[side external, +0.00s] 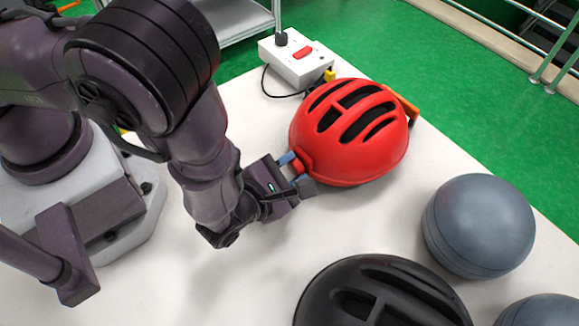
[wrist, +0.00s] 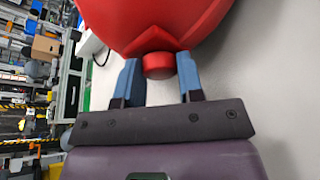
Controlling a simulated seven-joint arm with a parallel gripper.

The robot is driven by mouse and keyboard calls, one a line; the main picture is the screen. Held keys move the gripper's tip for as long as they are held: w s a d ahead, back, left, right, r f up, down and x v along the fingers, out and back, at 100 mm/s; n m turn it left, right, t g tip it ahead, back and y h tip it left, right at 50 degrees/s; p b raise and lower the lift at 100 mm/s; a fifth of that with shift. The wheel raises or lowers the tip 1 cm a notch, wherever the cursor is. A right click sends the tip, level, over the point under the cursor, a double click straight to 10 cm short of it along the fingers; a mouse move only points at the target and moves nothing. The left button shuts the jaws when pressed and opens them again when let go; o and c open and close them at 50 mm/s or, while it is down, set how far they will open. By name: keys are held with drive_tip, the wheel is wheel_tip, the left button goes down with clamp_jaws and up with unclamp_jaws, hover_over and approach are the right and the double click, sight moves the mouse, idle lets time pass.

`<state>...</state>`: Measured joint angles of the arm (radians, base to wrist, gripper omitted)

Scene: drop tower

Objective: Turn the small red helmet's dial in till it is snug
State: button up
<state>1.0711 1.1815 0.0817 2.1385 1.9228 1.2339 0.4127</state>
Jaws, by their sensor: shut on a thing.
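The red helmet (side external: 350,135) rests on the white table, its vented shell facing up. It also fills the top of the wrist view (wrist: 150,18). Its red dial (wrist: 158,66) sticks out at the rim, at the end facing my arm. My gripper (side external: 297,172) is level with this rim, one blue finger on each side of the dial. In the wrist view, my gripper (wrist: 160,76) is shut on the dial, which sits between the fingertips. The inside of the helmet is hidden.
A white box (side external: 297,60) with a red switch, black knob and cable stands behind the helmet. An orange piece (side external: 409,108) shows at the helmet's far side. A black helmet (side external: 380,295) and grey ball-shaped forms (side external: 479,225) stand in front. The table between is clear.

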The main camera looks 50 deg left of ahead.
drive_tip(key=shift+d+m+y, duration=0.1)
drive_tip(key=shift+m+y, duration=0.5)
drive_tip(key=shift+m, duration=0.1)
drive_tip(key=o, duration=0.9)
drive_tip(key=shift+o, duration=0.2)
drive_tip(key=v, duration=1.3)
drive_tip(key=shift+f, duration=0.2)
